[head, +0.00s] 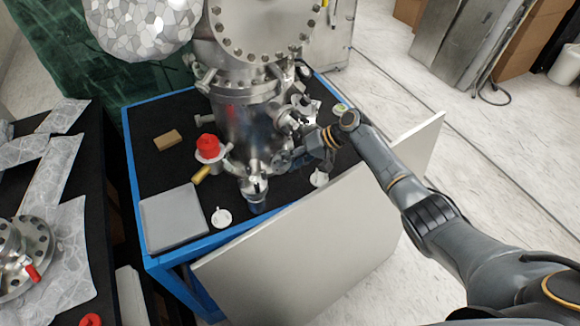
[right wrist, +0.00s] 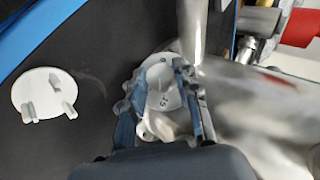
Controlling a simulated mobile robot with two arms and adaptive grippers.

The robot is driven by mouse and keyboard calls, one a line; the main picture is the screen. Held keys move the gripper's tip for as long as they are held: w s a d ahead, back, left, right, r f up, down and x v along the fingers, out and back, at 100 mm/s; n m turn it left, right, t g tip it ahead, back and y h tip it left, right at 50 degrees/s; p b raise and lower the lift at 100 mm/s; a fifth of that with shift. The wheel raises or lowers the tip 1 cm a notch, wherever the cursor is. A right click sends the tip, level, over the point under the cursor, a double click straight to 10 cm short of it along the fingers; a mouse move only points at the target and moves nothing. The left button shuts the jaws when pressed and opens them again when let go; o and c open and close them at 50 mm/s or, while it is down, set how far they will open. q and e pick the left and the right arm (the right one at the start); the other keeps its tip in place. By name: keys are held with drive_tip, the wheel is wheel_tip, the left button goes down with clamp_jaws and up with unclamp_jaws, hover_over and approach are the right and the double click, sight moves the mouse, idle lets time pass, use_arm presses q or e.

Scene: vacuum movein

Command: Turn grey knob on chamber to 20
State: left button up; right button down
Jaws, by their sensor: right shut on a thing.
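The steel chamber (head: 245,125) stands upright on the black top of a blue-framed bench. My right gripper (head: 290,160) reaches in from the right to the chamber's lower right side. In the right wrist view, my right gripper (right wrist: 160,105) has its two fingers on either side of a grey knob (right wrist: 158,72) and is shut on it. Small markings show on the knob's face, but I cannot read its setting for certain. In the head view the knob is hidden by the gripper. My left gripper is not in view.
A white panel (head: 320,235) leans along the bench's front right edge, below my right arm. A white disc (head: 221,217) with prongs and a grey box (head: 172,217) lie on the bench. A red knob (head: 208,142) and a tan block (head: 167,140) are further left.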

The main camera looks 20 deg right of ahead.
drive_tip(key=shift+d+f+m+y+b, duration=0.1)
drive_tip(key=shift+m+y+b, duration=0.6)
drive_tip(key=shift+y+b, duration=0.1)
drive_tip(key=c, duration=1)
unclamp_jaws()
drive_tip(key=v, duration=1.2)
